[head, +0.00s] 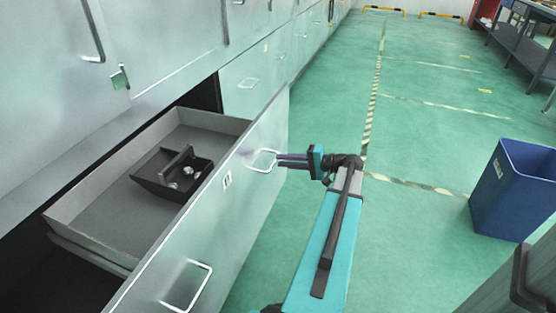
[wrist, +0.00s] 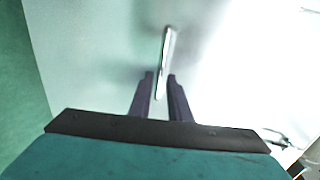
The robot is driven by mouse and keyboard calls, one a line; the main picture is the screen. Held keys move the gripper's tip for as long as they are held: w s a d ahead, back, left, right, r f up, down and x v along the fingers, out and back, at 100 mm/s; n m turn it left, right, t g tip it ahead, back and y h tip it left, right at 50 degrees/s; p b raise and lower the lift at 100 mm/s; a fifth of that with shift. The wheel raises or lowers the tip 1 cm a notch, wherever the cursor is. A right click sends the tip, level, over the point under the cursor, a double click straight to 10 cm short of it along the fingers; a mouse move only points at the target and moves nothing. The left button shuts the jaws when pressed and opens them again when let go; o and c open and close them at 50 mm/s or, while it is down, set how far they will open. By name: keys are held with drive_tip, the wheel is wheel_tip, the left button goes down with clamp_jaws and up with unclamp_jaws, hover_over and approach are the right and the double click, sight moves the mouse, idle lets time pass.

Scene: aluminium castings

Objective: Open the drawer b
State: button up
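A wide grey drawer (head: 262,195) stands pulled out from the cabinet; its inside shows in the head view. Its front carries a small white label, too small to read, and two bar handles. My gripper (head: 280,160) is at the far handle (head: 262,161). In the wrist view that handle (wrist: 166,50) lies between the two dark fingers (wrist: 162,88), with narrow gaps seen at its sides. The fingers are apart, around the handle and not visibly clamped on it. Which drawer is b cannot be read.
A black open tray (head: 150,185) with several shiny round parts lies in the drawer. The cabinet front (head: 170,40) runs along the left. A blue bin (head: 515,195) stands at the right. The green floor (head: 410,250) between bin and drawer is mostly clear.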

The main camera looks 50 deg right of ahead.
drive_tip(key=p+v, duration=0.1)
drive_tip(key=v, duration=0.8)
drive_tip(key=shift+s, duration=0.2)
drive_tip(key=shift+s, duration=0.1)
